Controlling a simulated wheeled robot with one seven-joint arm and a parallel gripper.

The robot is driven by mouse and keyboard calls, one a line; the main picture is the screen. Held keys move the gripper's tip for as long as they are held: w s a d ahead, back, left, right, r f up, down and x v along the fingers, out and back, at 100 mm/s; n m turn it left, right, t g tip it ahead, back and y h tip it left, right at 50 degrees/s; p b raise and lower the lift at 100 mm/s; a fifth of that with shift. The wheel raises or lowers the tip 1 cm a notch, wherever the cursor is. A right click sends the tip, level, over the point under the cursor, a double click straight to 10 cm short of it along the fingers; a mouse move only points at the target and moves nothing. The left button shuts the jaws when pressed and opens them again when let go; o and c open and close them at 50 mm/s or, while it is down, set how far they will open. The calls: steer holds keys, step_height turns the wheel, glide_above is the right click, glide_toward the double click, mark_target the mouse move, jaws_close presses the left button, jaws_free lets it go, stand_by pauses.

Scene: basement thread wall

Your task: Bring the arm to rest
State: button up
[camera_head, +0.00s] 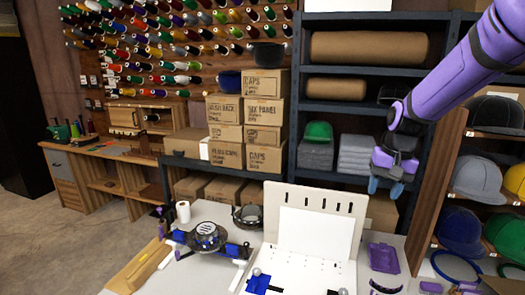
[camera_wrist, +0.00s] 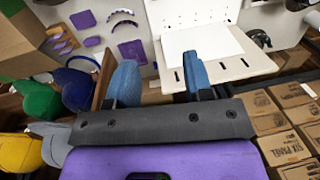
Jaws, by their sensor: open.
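My purple arm reaches in from the upper right in the head view. My gripper (camera_head: 385,187) hangs with its blue fingers pointing down, in front of the dark shelving and above the right part of the white table. In the wrist view my gripper (camera_wrist: 158,82) shows two blue fingers set well apart with nothing between them. It is open and empty, and touches nothing that I can see.
The white worktable (camera_head: 205,272) holds a white board stand (camera_head: 318,200), a cap fixture (camera_head: 207,237) and a purple tray (camera_head: 383,258). A cap rack (camera_head: 440,150) stands close right of my gripper. Metal shelves (camera_head: 296,105) with boxes and folded cloth stand behind.

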steer(key=s+r+n+t, duration=0.1)
steer(key=s+r, duration=0.3)
steer(key=s, duration=0.5)
steer(key=s+r+n+t+h, duration=0.1)
steer(key=s+r+t, duration=0.1)
steer(key=s, duration=0.7)
steer(key=s+r+n+t, duration=0.1)
steer(key=s+r, duration=0.4)
steer(key=s, duration=0.4)
steer(key=shift+s+d+r+t, duration=0.15)
steer(key=shift+r+t, duration=0.2)
steer(key=shift+t, duration=0.05)
steer(key=shift+w, duration=0.2)
stand_by(0.4)
